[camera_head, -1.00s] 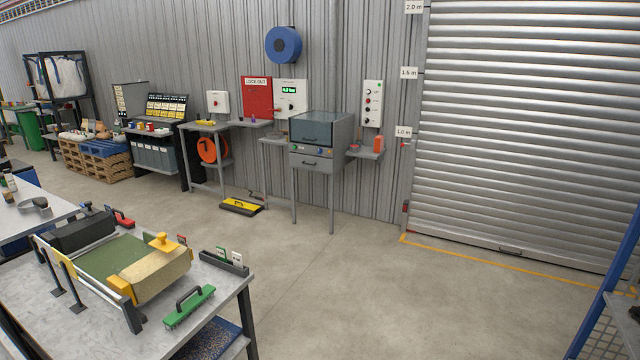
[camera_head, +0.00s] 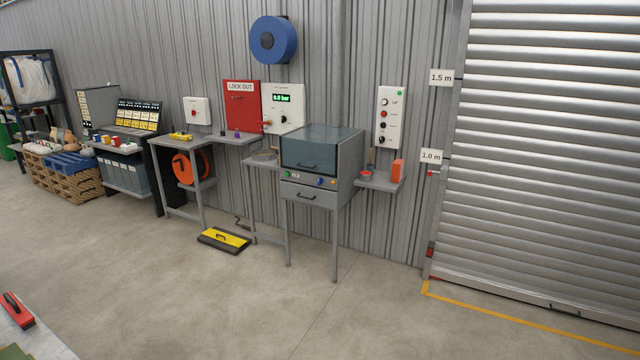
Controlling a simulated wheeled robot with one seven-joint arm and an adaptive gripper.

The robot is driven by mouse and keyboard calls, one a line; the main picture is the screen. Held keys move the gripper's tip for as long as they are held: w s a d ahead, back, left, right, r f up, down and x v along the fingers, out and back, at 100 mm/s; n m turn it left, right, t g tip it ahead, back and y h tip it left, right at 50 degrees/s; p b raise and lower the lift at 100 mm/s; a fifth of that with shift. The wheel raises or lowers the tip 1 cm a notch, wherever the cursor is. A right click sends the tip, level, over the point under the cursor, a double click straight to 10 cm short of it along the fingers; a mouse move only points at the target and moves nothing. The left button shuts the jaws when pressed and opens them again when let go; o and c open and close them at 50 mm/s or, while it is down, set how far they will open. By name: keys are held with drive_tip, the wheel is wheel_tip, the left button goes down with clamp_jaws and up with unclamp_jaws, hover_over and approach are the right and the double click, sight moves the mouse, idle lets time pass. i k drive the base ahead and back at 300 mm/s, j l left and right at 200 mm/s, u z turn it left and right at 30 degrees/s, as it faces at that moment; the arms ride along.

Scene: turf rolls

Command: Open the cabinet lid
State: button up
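The grey cabinet (camera_head: 349,165) stands on thin legs against the corrugated wall, right of the picture's middle. Its dark glassy lid (camera_head: 308,148) looks closed and has a dark handle (camera_head: 307,165) low on its front. Below the lid are a strip with coloured buttons (camera_head: 320,181) and a drawer (camera_head: 305,194) with its own handle, which looks shut. My gripper is not in view.
A shelf with an orange block (camera_head: 397,171) adjoins the cabinet's right side. Small grey tables (camera_head: 170,141) stand to its left. A yellow-topped case (camera_head: 224,238) lies on the floor. The concrete floor before the cabinet is clear. A roller door (camera_head: 550,150) is at right.

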sight(317, 133)
drive_tip(key=i, duration=2.2)
drive_tip(key=i+j+z, duration=0.1)
drive_tip(key=i, duration=0.95)
drive_tip(key=i+j, duration=0.1)
drive_tip(key=i, duration=1)
